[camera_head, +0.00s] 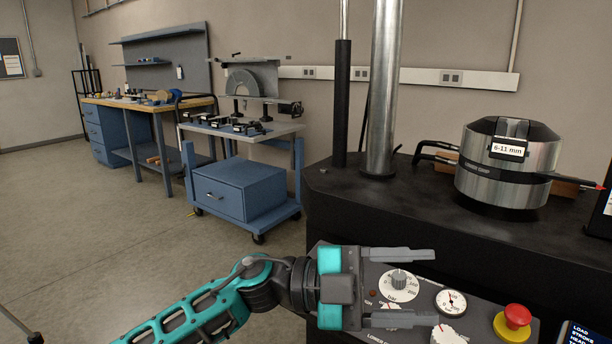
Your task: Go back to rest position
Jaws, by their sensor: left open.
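My left gripper (402,287) is in the lower middle of the head view, at the end of my teal and black left arm. Its two grey fingers point right and are spread apart, with nothing between them. It is in front of the control panel (470,318) of a dark machine and covers part of it. I cannot tell whether the fingers touch the panel. My right gripper is not in view.
The panel carries a dial knob (398,281), a gauge (451,301) and a red button (517,316). A metal cylinder marked 6-11 mm (490,178) stands on the black machine top (375,205). A blue cart (240,187) and workbench (150,105) stand behind.

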